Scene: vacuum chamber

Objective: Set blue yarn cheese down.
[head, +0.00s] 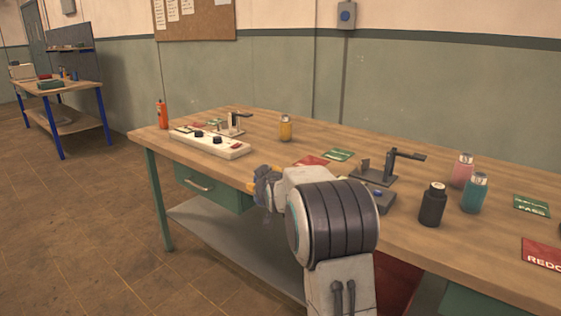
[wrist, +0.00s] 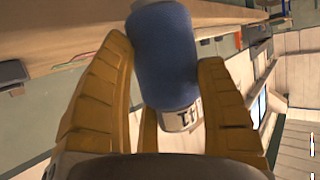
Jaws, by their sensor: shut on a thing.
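My gripper (wrist: 164,60) is shut on the blue yarn cheese (wrist: 163,45), a blue cylinder with a white label band at one end, in the wrist view. It lies between the yellow fingers and looks tilted there. In the head view my gripper (head: 264,186) is at the front edge of the wooden workbench (head: 250,158).
The bench holds a white panel with knobs (head: 208,142), an orange bottle (head: 162,114), a yellow yarn cheese (head: 286,127) and a black stand (head: 385,170). Pink (head: 462,169), teal (head: 475,193) and black (head: 432,205) yarn cheeses stand right, near a green PASS card (head: 532,206) and red card (head: 543,254).

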